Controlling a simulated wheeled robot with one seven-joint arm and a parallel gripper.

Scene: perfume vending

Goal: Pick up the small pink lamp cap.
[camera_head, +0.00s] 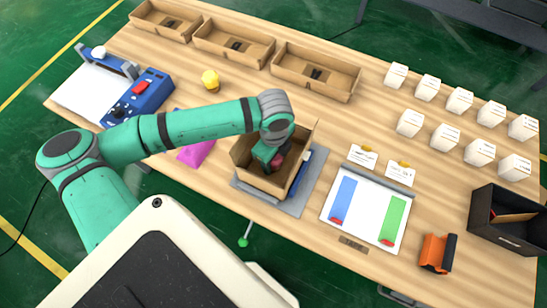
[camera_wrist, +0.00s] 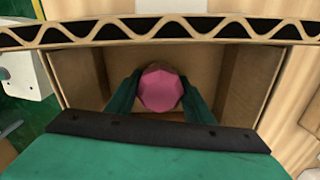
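The small pink lamp cap (camera_wrist: 161,91) has an eight-sided face and shows between my gripper's two green fingers in the wrist view. In the head view a small red-pink bit of it (camera_head: 277,161) shows beside my gripper (camera_head: 268,163), which reaches down into an open cardboard box (camera_head: 250,179). The fingers of my gripper (camera_wrist: 160,97) meet the cap on its left and right sides, with no clear gap. The box walls surround the cap and fingers. The underside of the cap is hidden.
The box stands on a grey-blue platform (camera_head: 312,182). A near box edge (camera_wrist: 160,28) crosses the wrist view. A white tray (camera_head: 365,214) with blue and green strips lies to the right. A yellow object (camera_head: 210,80) and blue device (camera_head: 140,99) stand left. Several white boxes stand back right.

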